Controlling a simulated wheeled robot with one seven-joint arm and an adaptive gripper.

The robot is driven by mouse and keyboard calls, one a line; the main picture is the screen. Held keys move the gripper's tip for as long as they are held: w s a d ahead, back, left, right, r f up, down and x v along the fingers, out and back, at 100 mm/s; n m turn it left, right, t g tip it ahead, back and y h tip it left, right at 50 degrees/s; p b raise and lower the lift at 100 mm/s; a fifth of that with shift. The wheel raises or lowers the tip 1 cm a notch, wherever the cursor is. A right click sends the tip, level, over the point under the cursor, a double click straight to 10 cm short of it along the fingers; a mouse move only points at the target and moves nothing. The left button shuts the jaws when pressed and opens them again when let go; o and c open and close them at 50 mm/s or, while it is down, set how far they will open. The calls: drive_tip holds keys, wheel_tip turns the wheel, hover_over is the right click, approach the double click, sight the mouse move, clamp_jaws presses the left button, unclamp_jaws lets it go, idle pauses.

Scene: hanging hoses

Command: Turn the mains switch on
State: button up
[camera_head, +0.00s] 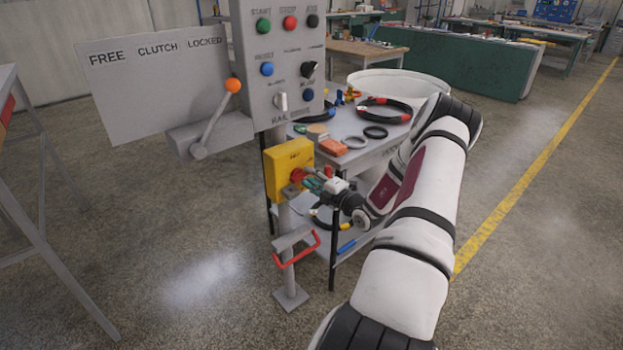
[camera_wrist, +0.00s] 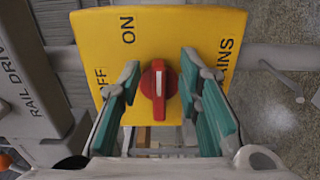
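The mains switch is a red rotary knob (camera_wrist: 158,84) on a yellow box (camera_wrist: 205,25), which also shows on the post in the head view (camera_head: 278,172). In the wrist view the knob's white line runs up and down the picture. The word ON is printed above and left of the knob, OFF to its left, partly hidden by a finger. My gripper (camera_wrist: 160,75) is open, with its green-padded fingers on either side of the knob and visible gaps. In the head view my gripper (camera_head: 315,182) is in front of the box, partly covering the knob (camera_head: 297,175).
A grey control panel (camera_head: 296,105) with buttons stands above the box. A lever with an orange ball (camera_head: 233,86) is at its left. A red handle (camera_head: 297,252) is lower on the post. A cart (camera_head: 352,158) with hoses and tools stands behind my arm.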

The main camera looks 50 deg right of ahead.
drive_tip(key=v, duration=1.2)
idle(0.3)
